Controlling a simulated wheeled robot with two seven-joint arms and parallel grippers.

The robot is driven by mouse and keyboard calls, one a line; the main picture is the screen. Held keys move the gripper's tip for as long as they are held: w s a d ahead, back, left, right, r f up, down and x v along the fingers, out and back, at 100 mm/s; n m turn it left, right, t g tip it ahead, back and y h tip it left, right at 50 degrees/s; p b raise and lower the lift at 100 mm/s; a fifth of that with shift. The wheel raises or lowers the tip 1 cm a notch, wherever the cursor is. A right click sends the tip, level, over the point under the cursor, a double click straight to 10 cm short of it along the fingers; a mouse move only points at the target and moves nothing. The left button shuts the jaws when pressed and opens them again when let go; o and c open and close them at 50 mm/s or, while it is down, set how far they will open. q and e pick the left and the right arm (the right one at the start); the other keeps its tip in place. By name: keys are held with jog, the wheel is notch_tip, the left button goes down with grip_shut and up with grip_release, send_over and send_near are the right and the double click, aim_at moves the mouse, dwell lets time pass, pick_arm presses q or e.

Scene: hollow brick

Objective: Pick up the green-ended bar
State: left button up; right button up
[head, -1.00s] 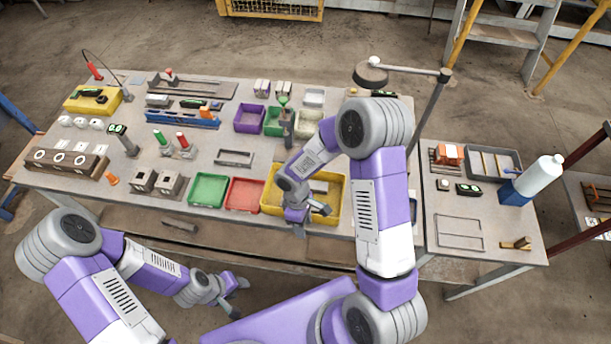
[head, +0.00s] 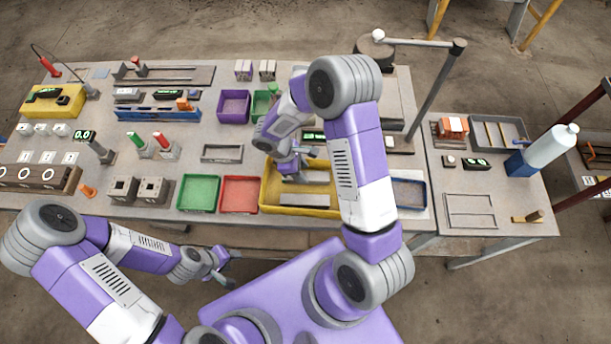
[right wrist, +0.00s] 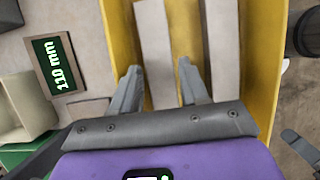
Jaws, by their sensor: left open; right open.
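Two plain pale grey bars, the left one (right wrist: 153,45) and the right one (right wrist: 221,45), lie in the yellow tray (head: 266,190). No green end shows on the parts of them in view. My right gripper (right wrist: 159,70) is open and empty above the tray; in the right wrist view its fingertips flank the left bar. I cannot tell the height gap. In the head view my right gripper (head: 297,163) is at the tray's back part, and my arm hides some of the tray. My left gripper (head: 228,267) is open and empty in front of the table.
A green tray (head: 198,193) and a red tray (head: 240,194) stand left of the yellow one. A display (right wrist: 52,63) reads 110 mm beside the yellow tray. A pole lamp (head: 435,95) rises at right.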

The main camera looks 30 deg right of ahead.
jog(key=x, duration=0.2)
jog(key=shift+d+f, duration=0.1)
jog(key=shift+f, duration=0.3)
jog(key=shift+w, duration=0.1)
grip_shut()
jog(key=shift+r, duration=0.1)
